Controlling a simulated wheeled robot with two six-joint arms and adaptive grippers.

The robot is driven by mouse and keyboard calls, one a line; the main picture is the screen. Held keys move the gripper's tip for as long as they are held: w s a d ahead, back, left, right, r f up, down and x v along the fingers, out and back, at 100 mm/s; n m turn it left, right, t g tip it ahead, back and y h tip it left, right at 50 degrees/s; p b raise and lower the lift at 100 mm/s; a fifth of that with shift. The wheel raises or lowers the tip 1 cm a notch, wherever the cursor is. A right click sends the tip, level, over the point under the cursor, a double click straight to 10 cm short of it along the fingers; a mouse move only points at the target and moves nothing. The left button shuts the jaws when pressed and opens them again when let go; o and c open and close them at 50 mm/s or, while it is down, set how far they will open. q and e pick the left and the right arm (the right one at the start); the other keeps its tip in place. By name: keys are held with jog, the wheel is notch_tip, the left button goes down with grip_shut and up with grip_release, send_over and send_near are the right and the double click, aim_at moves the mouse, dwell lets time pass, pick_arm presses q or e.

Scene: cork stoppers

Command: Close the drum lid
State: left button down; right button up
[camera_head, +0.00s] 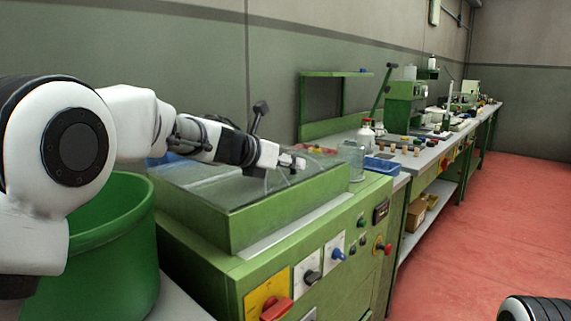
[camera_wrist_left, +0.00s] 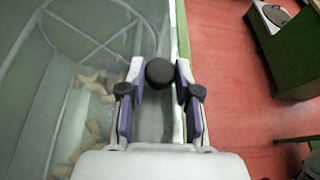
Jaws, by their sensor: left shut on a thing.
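A green machine (camera_head: 240,222) stands in front of me, with a see-through drum lid (camera_head: 210,182) over its top. The lid looks flat or nearly flat on the green rim; I cannot tell if a small gap remains. In the left wrist view, cork stoppers (camera_wrist_left: 92,82) and a ring-shaped frame (camera_wrist_left: 88,28) show through the clear lid (camera_wrist_left: 62,100). My left gripper (camera_head: 297,163) is at the lid's far right side. Its fingers (camera_wrist_left: 159,80) are shut on a round black knob (camera_wrist_left: 159,71). My right gripper is out of view.
A green bin (camera_head: 110,245) stands at the left beside the machine. Knobs and a red switch (camera_head: 277,308) sit on the machine's front. A bench with a blue tray (camera_head: 381,166), a bottle (camera_head: 367,132) and small items runs back to the right. The red floor (camera_head: 480,220) is clear.

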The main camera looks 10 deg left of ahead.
pick_arm(q)
jog(key=shift+d+f, duration=0.1)
jog(key=shift+f, duration=0.4)
jog(key=shift+f, duration=0.1)
jog(key=c, duration=1.1)
grip_release()
jog(key=shift+o, duration=1.3)
jog(key=shift+d, duration=0.25)
jog(key=shift+a, duration=0.15)
jog(key=shift+a, duration=0.1)
jog(key=v, duration=1.2)
jog(key=shift+w, duration=0.1)
